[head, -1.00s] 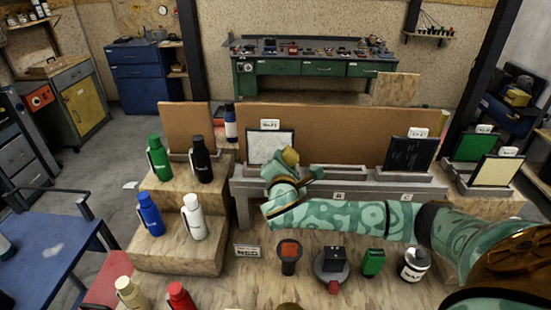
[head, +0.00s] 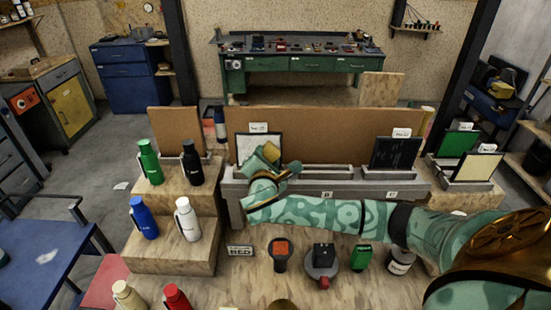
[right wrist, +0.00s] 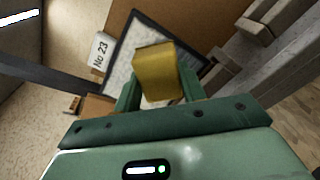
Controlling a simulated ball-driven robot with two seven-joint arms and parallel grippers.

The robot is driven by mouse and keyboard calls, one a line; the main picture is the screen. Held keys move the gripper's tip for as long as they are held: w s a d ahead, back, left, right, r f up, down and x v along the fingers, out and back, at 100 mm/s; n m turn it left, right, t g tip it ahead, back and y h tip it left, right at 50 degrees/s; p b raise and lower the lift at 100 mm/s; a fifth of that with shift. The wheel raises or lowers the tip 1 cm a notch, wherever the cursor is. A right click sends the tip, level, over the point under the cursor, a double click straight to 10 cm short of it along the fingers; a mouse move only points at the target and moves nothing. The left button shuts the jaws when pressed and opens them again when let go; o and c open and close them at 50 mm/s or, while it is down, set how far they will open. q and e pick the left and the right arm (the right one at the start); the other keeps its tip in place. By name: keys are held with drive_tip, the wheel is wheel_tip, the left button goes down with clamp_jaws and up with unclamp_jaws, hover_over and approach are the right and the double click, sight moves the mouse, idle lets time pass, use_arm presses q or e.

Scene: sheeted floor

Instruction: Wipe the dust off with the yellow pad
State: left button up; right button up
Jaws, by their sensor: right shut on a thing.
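The yellow pad (head: 271,152) is held in my right gripper (head: 268,160), which is shut on it. In the right wrist view the pad (right wrist: 156,74) sits between the two green fingers (right wrist: 158,92). A pale, speckled panel (head: 246,148) with a dark frame stands behind the pad, under a label. In the right wrist view the panel (right wrist: 122,72) is partly covered by the pad, and its label reads No 23 (right wrist: 99,52). I cannot tell whether the pad touches the panel. My left gripper is not in view.
A dark panel (head: 392,154) stands in the grey rack (head: 345,184), right of an empty slot. Green (head: 457,143) and cream (head: 478,167) panels stand farther right. Bottles stand on a wooden step (head: 165,259) at left. Several small items, including a red-topped one (head: 280,246), line the front.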

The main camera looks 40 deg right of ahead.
sight(280, 146)
drive_tip(key=shift+w+a+b, duration=0.15)
drive_tip(key=shift+w+a, duration=0.7)
drive_tip(key=shift+a, duration=0.3)
drive_tip(key=shift+w+a+b, duration=0.2)
drive_tip(key=shift+w+a, duration=0.65)
drive_tip(key=shift+a, duration=0.25)
drive_tip(key=shift+w+a+b, duration=0.15)
drive_tip(key=shift+w+a, duration=0.7)
drive_tip(key=shift+a, duration=0.3)
drive_tip(key=d+r+p, duration=0.1)
drive_tip(key=p, duration=0.1)
drive_tip(key=s+d+r+p, duration=0.1)
drive_tip(key=p, duration=0.1)
drive_tip(key=shift+s+d+r, duration=0.15)
drive_tip(key=shift+s+d, duration=0.1)
drive_tip(key=shift+d, duration=0.05)
drive_tip(key=shift+s+d+p, duration=0.35)
drive_tip(key=shift+d+p, duration=0.2)
drive_tip(key=shift+s+d+p, duration=0.4)
drive_tip(key=shift+d+p, duration=0.05)
drive_tip(key=shift+p, duration=0.2)
drive_tip(key=shift+s+d+f+p, duration=0.2)
drive_tip(key=shift+s+d+p, duration=0.45)
drive_tip(key=shift+s+d, duration=0.35)
